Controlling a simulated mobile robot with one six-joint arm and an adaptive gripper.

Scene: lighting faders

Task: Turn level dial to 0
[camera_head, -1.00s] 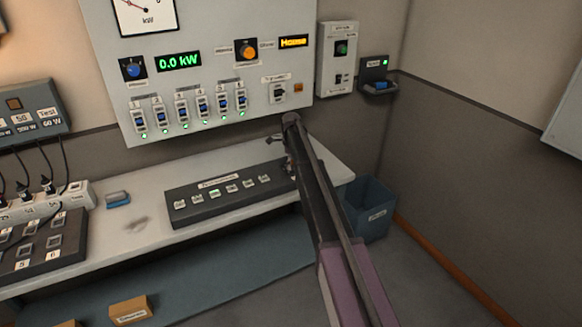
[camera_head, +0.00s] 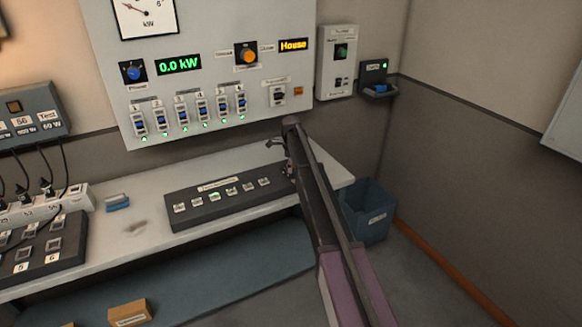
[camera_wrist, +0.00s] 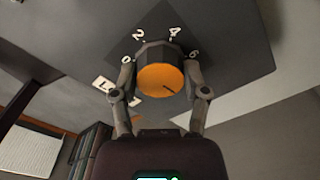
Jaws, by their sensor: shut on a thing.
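In the wrist view the level dial (camera_wrist: 158,82) is a round knob with a dark rim and an orange face. A short dark line marks the lower right part of the face. A white label at lower left is partly hidden by the left finger. In the head view my gripper (camera_head: 283,152) is at the right end of the bench, and the dial cannot be made out.
A dark strip of small buttons (camera_head: 222,204) lies on the white bench (camera_head: 130,250) left of my arm. Behind it hangs a switch panel (camera_head: 215,30) reading 0.0 kW. A blue bin (camera_head: 368,200) stands right of my arm.

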